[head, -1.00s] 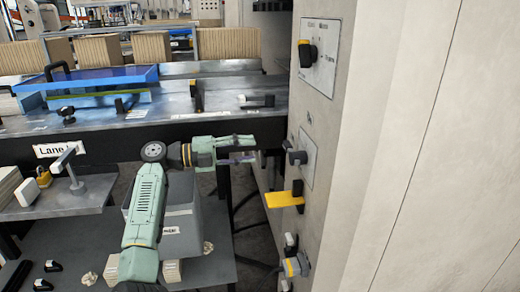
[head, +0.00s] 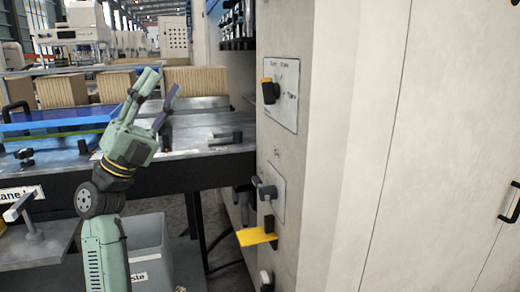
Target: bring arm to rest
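My gripper (head: 157,95) is raised in the left half of the head view, pointing up. Its fingers are spread apart with nothing between them. It shows in front of the steel lane table (head: 190,140) and the stacks of brown board, clear of the cabinet to the right. My forearm runs down from it to the bottom edge of the picture. The rest of my arm is out of view.
A pale cabinet (head: 335,200) fills the right, with a rotary switch (head: 270,91), a lower knob (head: 264,189) and a yellow lever (head: 256,237) sticking out. A blue-topped tray (head: 55,120) lies at left.

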